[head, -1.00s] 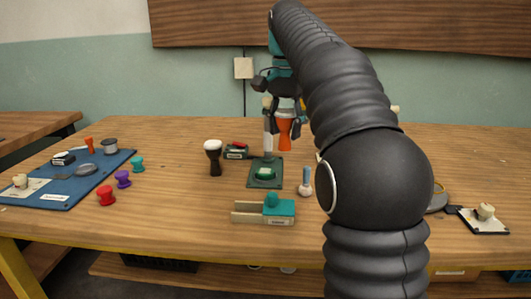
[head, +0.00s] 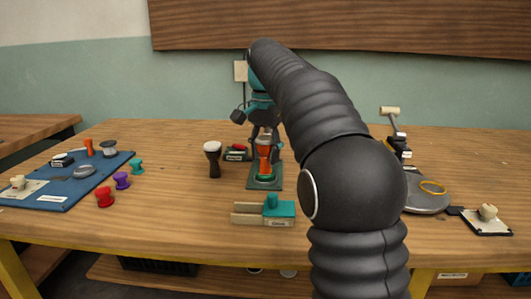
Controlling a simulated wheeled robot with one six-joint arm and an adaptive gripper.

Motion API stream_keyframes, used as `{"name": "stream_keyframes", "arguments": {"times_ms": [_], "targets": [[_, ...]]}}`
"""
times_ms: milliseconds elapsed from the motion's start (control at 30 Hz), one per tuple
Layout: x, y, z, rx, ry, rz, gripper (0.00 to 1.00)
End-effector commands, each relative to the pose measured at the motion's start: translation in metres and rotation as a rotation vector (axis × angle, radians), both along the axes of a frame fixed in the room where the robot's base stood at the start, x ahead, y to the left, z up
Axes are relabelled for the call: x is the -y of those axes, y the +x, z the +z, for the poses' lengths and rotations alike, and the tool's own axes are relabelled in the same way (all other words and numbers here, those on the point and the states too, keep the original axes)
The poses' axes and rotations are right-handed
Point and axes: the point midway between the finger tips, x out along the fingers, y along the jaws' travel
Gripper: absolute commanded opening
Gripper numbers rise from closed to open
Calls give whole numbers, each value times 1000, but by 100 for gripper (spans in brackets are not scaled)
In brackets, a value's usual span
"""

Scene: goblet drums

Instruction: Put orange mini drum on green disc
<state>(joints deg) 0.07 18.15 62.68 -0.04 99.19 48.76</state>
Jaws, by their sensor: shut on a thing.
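The orange mini drum (head: 264,155) is upright, with its narrow end down, in the head view. My gripper (head: 264,137) is shut on its upper part, with the fingers partly hidden by the drum and arm. The green disc (head: 264,178) lies on a dark green square base (head: 252,186) near the table's middle. The drum's lower end is directly over the disc; I cannot tell whether it touches or hovers slightly above.
A teal-and-wood block (head: 279,209) lies in front. A blue mat (head: 60,190) with small items is far left; a grey round plate (head: 425,204) is at right.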

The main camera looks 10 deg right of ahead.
Motion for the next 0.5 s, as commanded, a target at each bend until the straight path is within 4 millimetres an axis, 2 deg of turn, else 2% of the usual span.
{"name": "stream_keyframes", "arguments": {"times_ms": [167, 200, 267, 300, 500], "targets": [[0, 0, -3, 0, 0, 0, 14], [0, 0, -3, 1, 1, 0, 55], [0, 0, -2, 0, 0, 0, 70], [0, 0, -3, 0, 0, 0, 74], [0, 0, -3, 0, 0, 0, 74]]}}
